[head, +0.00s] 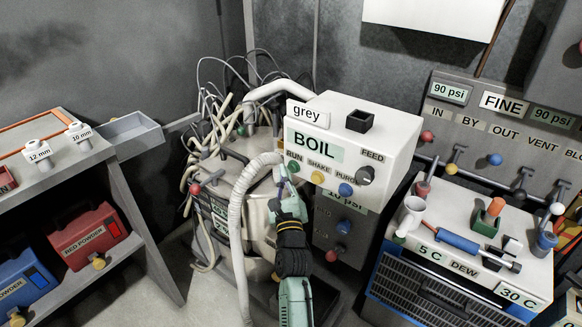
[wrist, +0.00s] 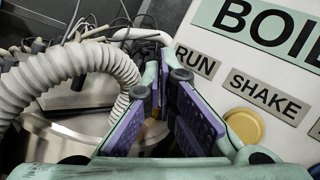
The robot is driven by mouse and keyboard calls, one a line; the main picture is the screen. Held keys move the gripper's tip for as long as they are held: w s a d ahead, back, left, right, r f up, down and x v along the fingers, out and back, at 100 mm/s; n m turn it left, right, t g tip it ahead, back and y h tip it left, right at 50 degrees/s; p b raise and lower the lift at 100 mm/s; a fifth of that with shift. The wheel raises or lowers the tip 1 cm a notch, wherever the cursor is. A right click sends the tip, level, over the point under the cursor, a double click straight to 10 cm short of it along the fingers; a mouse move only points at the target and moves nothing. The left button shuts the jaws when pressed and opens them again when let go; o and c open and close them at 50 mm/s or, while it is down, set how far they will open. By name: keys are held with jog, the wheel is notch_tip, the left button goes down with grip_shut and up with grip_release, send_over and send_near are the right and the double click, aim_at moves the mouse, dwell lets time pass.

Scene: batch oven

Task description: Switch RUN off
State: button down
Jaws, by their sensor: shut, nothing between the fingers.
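The white control box (head: 370,126) reads BOIL and carries a RUN label (head: 293,156), also plain in the wrist view (wrist: 197,61). My gripper (head: 280,174) is shut and empty, close by the box's lower left corner, beside the RUN button. In the wrist view my purple-padded fingers (wrist: 163,78) point at the area left of and below the RUN label and hide the button. I cannot tell whether they touch it.
The yellow SHAKE button (head: 318,177) is close right of RUN and shows in the wrist view (wrist: 243,125). A blue PURGE button (head: 345,190) and the FEED knob (head: 365,175) lie farther right. A ribbed white hose (head: 238,220) runs close along my arm's left.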

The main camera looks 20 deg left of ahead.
jog(key=shift+s+a+p, duration=0.3)
jog(key=shift+s+p, duration=0.25)
jog(key=shift+s, duration=0.2)
jog(key=shift+s+a+p, duration=0.25)
jog(key=shift+s+p, duration=0.25)
jog(key=shift+s, duration=0.3)
jog(key=shift+s+a+p, duration=0.3)
jog(key=shift+s+p, duration=0.25)
jog(key=shift+s, duration=0.2)
